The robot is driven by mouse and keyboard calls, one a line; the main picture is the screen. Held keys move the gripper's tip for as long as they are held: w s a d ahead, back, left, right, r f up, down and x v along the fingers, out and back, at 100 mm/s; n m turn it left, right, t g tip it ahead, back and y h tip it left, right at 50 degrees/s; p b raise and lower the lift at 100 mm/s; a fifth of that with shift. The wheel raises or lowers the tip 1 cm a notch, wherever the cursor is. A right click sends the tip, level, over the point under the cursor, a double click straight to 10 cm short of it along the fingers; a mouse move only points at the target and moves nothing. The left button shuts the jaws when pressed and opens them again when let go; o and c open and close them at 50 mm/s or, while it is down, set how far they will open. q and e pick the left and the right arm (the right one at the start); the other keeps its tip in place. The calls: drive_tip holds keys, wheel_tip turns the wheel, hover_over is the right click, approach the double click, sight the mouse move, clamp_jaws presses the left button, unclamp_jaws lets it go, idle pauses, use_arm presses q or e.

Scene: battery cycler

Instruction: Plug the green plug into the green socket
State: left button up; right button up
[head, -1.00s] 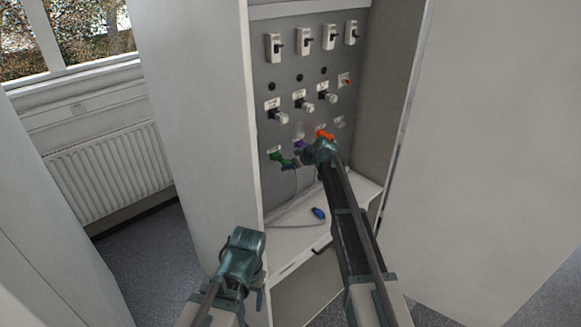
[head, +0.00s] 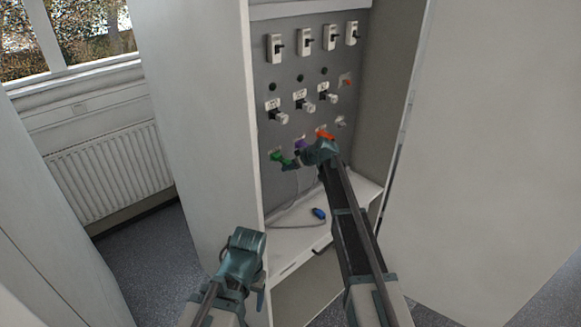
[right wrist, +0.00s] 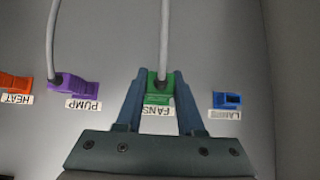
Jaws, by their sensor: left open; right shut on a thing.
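The green plug (right wrist: 161,84) is between the fingers of my right gripper (right wrist: 160,88) in the right wrist view, its grey cable running up out of the picture. It sits against the panel at the green socket (right wrist: 157,99), above the upside-down FANS label; I cannot tell how deep it is. In the head view the green plug and socket (head: 279,156) show as one green patch at the lower left of the panel, with my right gripper (head: 291,161) reaching it from the right. My left gripper (head: 247,242) is open and empty, low in front of the cabinet.
A purple plug (right wrist: 78,84) with a cable is at PUMP, and a blue socket (right wrist: 227,100) is at LAMPS. An orange part (right wrist: 14,83) is at HEAT. A loose blue plug (head: 319,214) lies on the cabinet shelf (head: 285,240). Black-handled switches (head: 304,41) line the panel above.

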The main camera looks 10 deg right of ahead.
sight(287, 161)
drive_tip(key=shift+w+a, duration=0.45)
drive_tip(key=shift+w, duration=0.2)
drive_tip(key=shift+w+a, duration=0.45)
drive_tip(key=shift+w, duration=0.15)
idle(2.2)
drive_tip(key=o, duration=1.1)
drive_tip(key=shift+c, duration=0.2)
drive_tip(key=shift+s+r, duration=0.1)
drive_tip(key=p+v, duration=1)
drive_tip(key=v, duration=0.4)
drive_tip(key=s+a+f+g+h+b, duration=0.1)
drive_tip(key=s+a+f+b, duration=0.25)
drive_tip(key=s+f, duration=0.2)
drive_tip(key=s+a+f+g+b, duration=0.25)
drive_tip(key=s+f+b, duration=0.2)
drive_tip(key=s, duration=0.25)
drive_tip(key=s+a+f+g+h+b, duration=0.1)
drive_tip(key=s+a+f+b, duration=0.3)
drive_tip(key=s+f, duration=0.2)
drive_tip(key=s+f+m+g+h+b, duration=0.1)
drive_tip(key=s+f+b, duration=0.4)
drive_tip(key=s, duration=0.6)
drive_tip(key=s+d+f+m+g+h+b, duration=0.1)
drive_tip(key=s+f+h+b, duration=0.3)
drive_tip(key=s, duration=0.8)
wheel_tip(287, 161, down, 5)
drive_tip(key=shift+d+r+m+g+b, duration=0.25)
drive_tip(key=shift+m+g+b, duration=0.5)
drive_tip(key=shift+b, duration=0.25)
